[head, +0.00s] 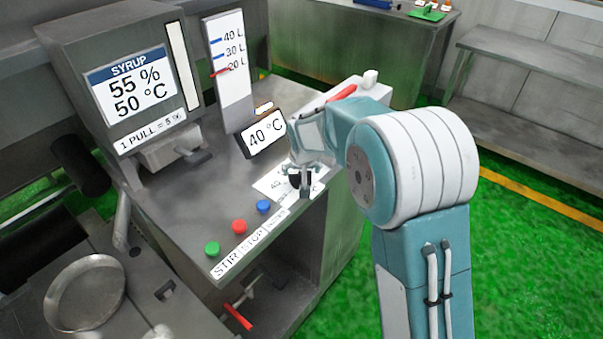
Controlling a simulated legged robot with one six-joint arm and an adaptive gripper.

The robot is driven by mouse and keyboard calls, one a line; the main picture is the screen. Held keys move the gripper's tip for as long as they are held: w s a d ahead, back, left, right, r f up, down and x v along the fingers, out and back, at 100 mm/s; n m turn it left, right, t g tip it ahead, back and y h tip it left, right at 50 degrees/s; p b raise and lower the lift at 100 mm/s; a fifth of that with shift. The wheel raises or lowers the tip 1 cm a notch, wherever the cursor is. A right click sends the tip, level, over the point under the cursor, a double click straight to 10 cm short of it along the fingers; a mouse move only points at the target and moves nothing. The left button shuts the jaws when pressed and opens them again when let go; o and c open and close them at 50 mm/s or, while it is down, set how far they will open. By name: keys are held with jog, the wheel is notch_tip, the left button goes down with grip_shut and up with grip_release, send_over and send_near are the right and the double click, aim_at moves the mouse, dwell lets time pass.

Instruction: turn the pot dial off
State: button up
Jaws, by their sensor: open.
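A white dial plate (270,187) with a "40" mark lies on the steel counter (205,190), at its front right corner. My gripper (300,184) is over the right part of this plate, pointing down, with its jaws open. Dark parts show at its fingertips, and I cannot tell which belong to the dial knob and which to the fingers. The knob is mostly hidden behind my gripper, so its setting cannot be read. A tilted display (264,134) reading 40 °C stands just behind the plate.
Green (212,249), red (239,227) and blue (263,206) buttons line the counter's front edge. A syrup dispenser (115,60) stands back left, beside a level gauge (231,68). A round pan (84,290) is at lower left. Green floor lies open on the right.

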jog(key=shift+w+f, duration=0.15)
jog(key=shift+f, duration=0.5)
jog(key=shift+a, duration=0.35)
jog(key=shift+d, duration=0.15)
jog(key=c, duration=0.8)
jog(key=shift+n, duration=0.4)
jog(key=n+y, duration=0.1)
jog(key=n, duration=0.3)
jog(key=shift+g+y, duration=0.4)
jog(key=shift+n+g+y, duration=0.5)
jog(key=shift+n, duration=1.6)
